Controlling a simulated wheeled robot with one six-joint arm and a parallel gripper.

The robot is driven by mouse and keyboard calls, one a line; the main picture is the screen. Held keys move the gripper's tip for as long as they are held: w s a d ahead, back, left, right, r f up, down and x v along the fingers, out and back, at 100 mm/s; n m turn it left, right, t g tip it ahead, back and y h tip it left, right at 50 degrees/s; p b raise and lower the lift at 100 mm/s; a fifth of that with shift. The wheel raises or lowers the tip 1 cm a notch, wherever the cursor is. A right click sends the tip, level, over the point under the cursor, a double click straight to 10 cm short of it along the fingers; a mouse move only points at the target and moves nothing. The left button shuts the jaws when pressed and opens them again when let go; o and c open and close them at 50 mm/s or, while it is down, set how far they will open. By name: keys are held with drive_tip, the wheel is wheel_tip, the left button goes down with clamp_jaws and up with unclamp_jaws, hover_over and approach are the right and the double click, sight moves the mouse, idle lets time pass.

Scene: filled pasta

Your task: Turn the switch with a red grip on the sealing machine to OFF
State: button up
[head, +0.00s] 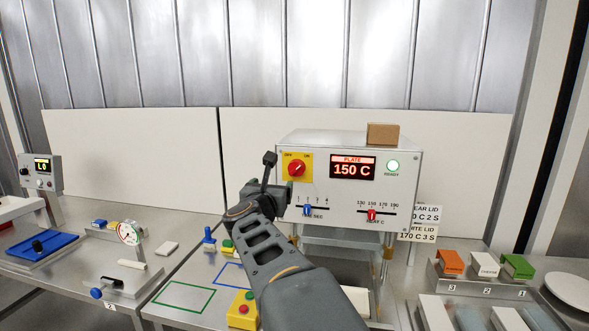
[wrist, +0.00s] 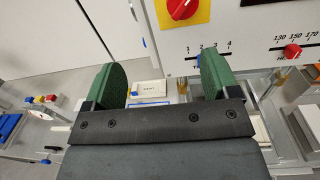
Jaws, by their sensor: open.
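The sealing machine (head: 346,190) is a grey box on the bench with a lit display reading PLATE 150 C. Its switch with the red grip (head: 295,168) sits on a yellow plate with OFF marked upper left and ON upper right. The grip points toward the upper right, at ON. In the wrist view the red grip (wrist: 184,6) is at the top edge, partly cut off. My gripper (wrist: 165,82) is open and empty, its two green pads apart. In the head view my gripper is just left of and below the switch, partly hidden by my arm, apart from the grip.
Below the switch are a blue slider (head: 307,210) and a red slider (head: 371,215). A brown box (head: 382,134) lies on the machine's top. A yellow button box (head: 242,310) stands on the bench.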

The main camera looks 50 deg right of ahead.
sight(295, 171)
drive_tip(key=w+d+m+p, duration=0.1)
drive_tip(key=d, duration=0.3)
drive_tip(key=w+d+m+g+p, duration=0.1)
drive_tip(key=w+d, duration=0.1)
drive_tip(key=d, duration=0.3)
drive_tip(key=w+d+m+g+h+p, duration=0.1)
drive_tip(key=w+d, duration=0.1)
drive_tip(key=d, duration=0.3)
drive_tip(key=shift+r+p, duration=0.15)
drive_tip(key=shift+p, duration=0.25)
drive_tip(key=shift+w+a, duration=0.1)
drive_tip(key=c, duration=0.9)
